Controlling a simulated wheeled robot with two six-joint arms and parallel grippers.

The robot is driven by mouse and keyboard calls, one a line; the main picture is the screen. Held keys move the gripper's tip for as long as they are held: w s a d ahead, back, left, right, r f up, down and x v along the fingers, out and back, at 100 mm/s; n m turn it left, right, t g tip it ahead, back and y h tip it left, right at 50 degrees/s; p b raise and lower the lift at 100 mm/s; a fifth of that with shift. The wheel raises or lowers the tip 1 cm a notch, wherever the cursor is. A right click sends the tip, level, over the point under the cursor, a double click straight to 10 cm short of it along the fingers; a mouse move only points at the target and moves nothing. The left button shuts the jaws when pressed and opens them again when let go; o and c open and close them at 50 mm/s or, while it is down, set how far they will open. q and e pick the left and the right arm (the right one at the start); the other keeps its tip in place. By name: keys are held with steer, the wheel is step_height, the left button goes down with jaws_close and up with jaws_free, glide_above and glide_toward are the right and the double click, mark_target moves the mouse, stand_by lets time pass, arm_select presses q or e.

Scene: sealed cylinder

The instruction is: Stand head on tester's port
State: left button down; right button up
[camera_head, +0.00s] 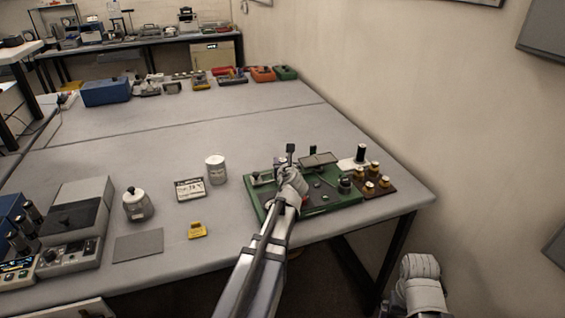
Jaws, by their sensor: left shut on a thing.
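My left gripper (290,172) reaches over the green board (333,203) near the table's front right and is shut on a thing. A small dark-topped piece (290,148) sticks up at its fingertips and looks like what it holds; the fingers hide most of it. I cannot tell whether it touches the board. The board carries several small fittings, with a dark round knob (344,185) at its right. A grey instrument box (75,220) stands at the left; I cannot tell which device is the tester. Only a pale link of my right arm shows at lower right.
A brown base with several brass pieces (372,181) and a black cylinder on a white base (361,154) sit right of the board. A white can (216,169), a lidded jar (137,204), a label card (190,189) and a yellow block (197,230) stand left. The table middle is clear.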

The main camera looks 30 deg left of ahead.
arm_select(q)
steer(key=c, duration=0.5)
jaws_free()
